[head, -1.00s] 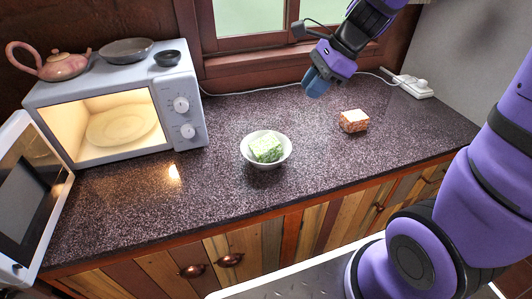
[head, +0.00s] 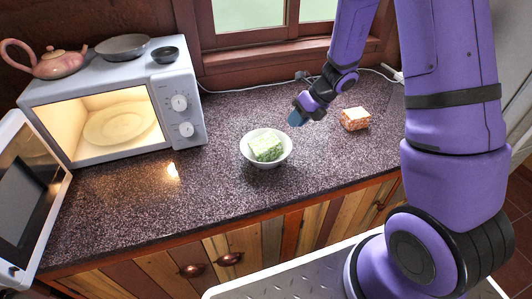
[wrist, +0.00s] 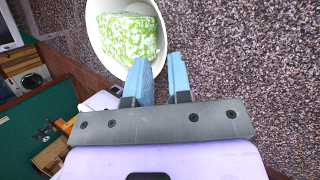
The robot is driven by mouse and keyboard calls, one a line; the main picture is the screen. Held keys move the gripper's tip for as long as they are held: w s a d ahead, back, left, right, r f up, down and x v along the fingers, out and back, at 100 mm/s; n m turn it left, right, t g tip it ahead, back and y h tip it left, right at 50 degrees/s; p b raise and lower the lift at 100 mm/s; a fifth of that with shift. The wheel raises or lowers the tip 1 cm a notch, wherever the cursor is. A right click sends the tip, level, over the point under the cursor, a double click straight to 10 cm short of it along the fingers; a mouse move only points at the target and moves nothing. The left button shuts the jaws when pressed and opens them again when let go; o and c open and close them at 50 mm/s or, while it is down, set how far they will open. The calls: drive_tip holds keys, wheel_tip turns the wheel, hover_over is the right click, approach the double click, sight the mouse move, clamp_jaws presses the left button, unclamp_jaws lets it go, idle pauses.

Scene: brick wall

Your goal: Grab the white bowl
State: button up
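The white bowl (head: 284,159) stands upright on the speckled countertop, right of the microwave. A green-and-white patterned block (head: 265,146) sits inside it. In the wrist view the bowl (wrist: 95,33) is at the top left with the green block (wrist: 128,37) in it. My gripper (head: 296,119) is above the counter, to the upper right of the bowl in the head view. In the wrist view its two blue fingers (wrist: 162,75) are apart with nothing between them, and the left finger overlaps the bowl's near rim in the picture. I cannot tell whether they touch.
An orange-and-white block (head: 355,119) lies on the counter (head: 215,185) to the right of my gripper. The microwave (head: 188,88) stands at the left, door open, with a teapot (head: 58,65) and two dishes on top. The counter left of the bowl is clear.

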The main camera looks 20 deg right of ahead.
drive_tip(key=shift+x, duration=3.45)
drive_tip(key=shift+w+d, duration=0.1)
clamp_jaws()
